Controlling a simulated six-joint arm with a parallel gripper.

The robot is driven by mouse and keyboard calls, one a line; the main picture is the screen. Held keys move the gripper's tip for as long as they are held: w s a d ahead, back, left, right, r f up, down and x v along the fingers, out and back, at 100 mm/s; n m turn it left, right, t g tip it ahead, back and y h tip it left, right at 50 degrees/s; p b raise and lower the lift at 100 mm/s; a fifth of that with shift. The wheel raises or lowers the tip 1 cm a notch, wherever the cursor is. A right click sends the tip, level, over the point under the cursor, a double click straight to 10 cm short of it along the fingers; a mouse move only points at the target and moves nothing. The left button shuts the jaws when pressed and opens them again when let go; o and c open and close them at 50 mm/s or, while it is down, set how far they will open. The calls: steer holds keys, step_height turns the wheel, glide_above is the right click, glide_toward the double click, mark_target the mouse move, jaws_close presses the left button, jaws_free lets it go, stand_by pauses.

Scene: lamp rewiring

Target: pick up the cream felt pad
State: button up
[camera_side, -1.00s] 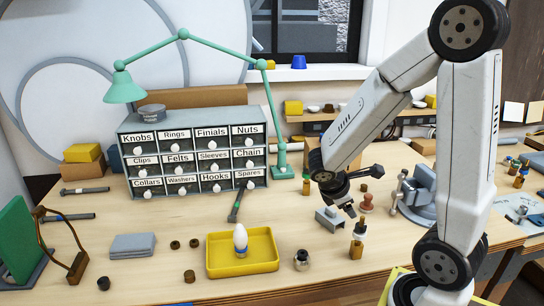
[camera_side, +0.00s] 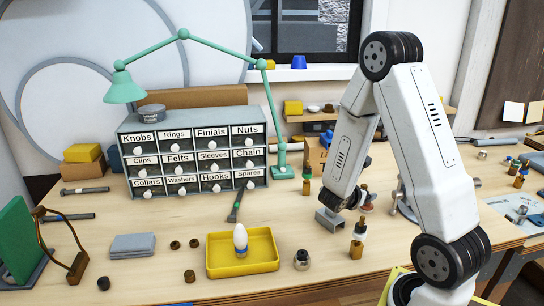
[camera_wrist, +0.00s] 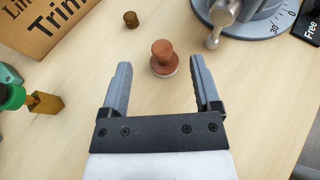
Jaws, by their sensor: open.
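A reddish-brown, knob-shaped piece (camera_wrist: 162,56) stands on the bench in the wrist view. A thin pale rim (camera_wrist: 165,73) shows under its base; it may be the cream felt pad, mostly covered by the brown piece. My gripper (camera_wrist: 161,66) is open and empty, its two grey fingers on either side of the brown piece in the picture. I cannot tell the height of the fingertips above the bench.
A cardboard box (camera_wrist: 40,25) and a small brass piece (camera_wrist: 131,19) are beyond. A grey device with a dial (camera_wrist: 255,18) stands at upper right. A green and brass bottle (camera_wrist: 40,102) is at left.

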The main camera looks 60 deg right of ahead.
steer(key=shift+f, duration=1.1)
steer(key=shift+x, duration=1.3)
steer(key=shift+x, duration=2.6)
jaws_close()
